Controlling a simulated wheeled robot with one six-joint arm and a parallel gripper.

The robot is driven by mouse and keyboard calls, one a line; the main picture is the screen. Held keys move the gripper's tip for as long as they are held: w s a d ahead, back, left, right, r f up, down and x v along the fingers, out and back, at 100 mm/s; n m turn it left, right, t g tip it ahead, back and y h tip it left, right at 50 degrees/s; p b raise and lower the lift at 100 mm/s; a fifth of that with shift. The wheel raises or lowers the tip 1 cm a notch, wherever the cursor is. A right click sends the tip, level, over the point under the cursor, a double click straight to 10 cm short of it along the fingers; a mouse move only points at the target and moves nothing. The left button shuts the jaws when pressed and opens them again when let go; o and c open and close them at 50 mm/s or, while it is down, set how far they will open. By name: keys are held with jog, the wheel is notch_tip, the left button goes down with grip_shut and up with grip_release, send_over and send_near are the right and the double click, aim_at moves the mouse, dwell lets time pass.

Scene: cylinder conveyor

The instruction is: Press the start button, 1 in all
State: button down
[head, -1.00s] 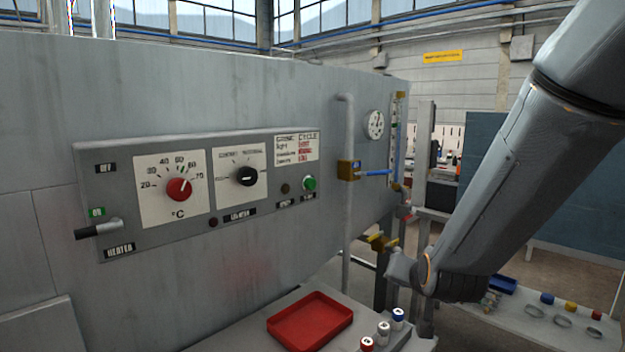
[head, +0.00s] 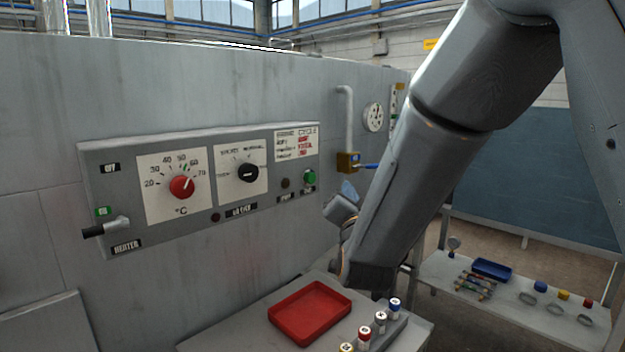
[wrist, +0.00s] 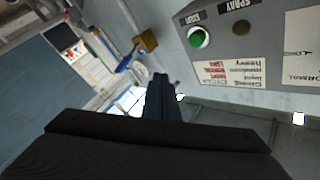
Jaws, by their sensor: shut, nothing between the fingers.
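The green start button (head: 309,178) is at the right end of the grey control panel, beside a dark brown button (head: 285,183). In the wrist view the green button (wrist: 199,38) is at upper right, with its round face clear of my gripper. My gripper (head: 348,188) is in front of the panel, to the right of and slightly below the button in the head view. In the wrist view my gripper (wrist: 161,80) is shut and empty, and points past the panel's edge. A gap shows between its tips and the button.
The panel also has a red knob (head: 181,187), a black knob (head: 247,173) and a heater lever (head: 107,227). A pipe with a brass valve (head: 347,162) and blue handle is close to my gripper. Below is a table with a red tray (head: 310,313) and several small bottles.

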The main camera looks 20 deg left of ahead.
jog(key=w+a, duration=0.4)
jog(key=a, duration=0.3)
jog(key=shift+w+a, duration=0.2)
jog(key=shift+a, duration=0.05)
jog(key=shift+a+b, duration=0.1)
jog(key=shift+b, duration=0.25)
dwell(1.7)
jog(key=shift+w+a, duration=0.2)
jog(key=shift+a, duration=0.1)
jog(key=shift+w+a, duration=0.25)
jog(key=shift+a, duration=0.15)
dwell(0.8)
jog(key=shift+d+b, duration=0.15)
jog(key=shift+b, duration=0.15)
jog(key=shift+s+d, duration=0.45)
jog(key=shift+d, duration=0.2)
jog(key=shift+s+d, duration=0.45)
jog(key=shift+d, duration=0.25)
jog(key=shift+s+d, duration=0.4)
jog(key=shift+d, duration=0.35)
jog(key=shift+s+d, duration=0.45)
jog(key=shift+d, duration=0.25)
